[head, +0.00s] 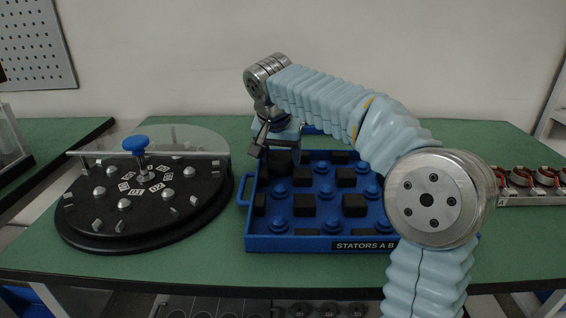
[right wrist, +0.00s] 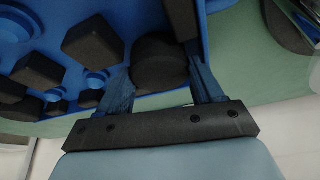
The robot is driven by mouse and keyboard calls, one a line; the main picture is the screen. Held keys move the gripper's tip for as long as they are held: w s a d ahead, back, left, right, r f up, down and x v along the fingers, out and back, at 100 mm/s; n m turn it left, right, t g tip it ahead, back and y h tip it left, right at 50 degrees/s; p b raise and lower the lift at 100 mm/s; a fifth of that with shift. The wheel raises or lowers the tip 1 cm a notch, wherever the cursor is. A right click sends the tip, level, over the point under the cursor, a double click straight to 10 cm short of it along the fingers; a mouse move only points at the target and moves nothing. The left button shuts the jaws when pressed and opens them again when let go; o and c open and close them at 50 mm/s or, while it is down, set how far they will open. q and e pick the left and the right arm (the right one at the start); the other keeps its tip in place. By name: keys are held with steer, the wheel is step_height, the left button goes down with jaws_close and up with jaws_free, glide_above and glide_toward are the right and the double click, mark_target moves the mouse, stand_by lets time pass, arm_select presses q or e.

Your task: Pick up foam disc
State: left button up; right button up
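The foam disc, a dark round block, lies in the back left of the blue tray (head: 320,243) in the head view (head: 281,164), partly hidden by my arm. In the right wrist view the disc (right wrist: 160,62) shows between the two blue fingers. My right gripper (head: 277,149) points down over that corner of the tray. It also shows in the right wrist view (right wrist: 165,80). Its fingers are apart, one on each side of the disc, with a visible gap on at least one side. Whether either finger touches the disc is unclear. My left gripper is not in view.
The tray holds several black foam blocks (head: 355,205) and blue pegs (head: 323,192), and is labelled STATORS A B. A round black fixture (head: 90,235) with a blue knob (head: 135,143) and clear shield stands left. Stators (head: 540,180) sit at far right on the green table (head: 300,270).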

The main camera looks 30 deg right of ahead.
steer(key=shift+c, duration=1.1)
steer(key=shift+r, duration=0.1)
steer(key=shift+r, duration=0.55)
steer(key=s+d+r, duration=0.6)
steer(key=s+r, duration=0.5)
steer(key=s, duration=0.1)
steer(key=shift+s+d+r, duration=0.2)
steer(key=shift+d+r, duration=0.15)
steer(key=shift+r, duration=0.05)
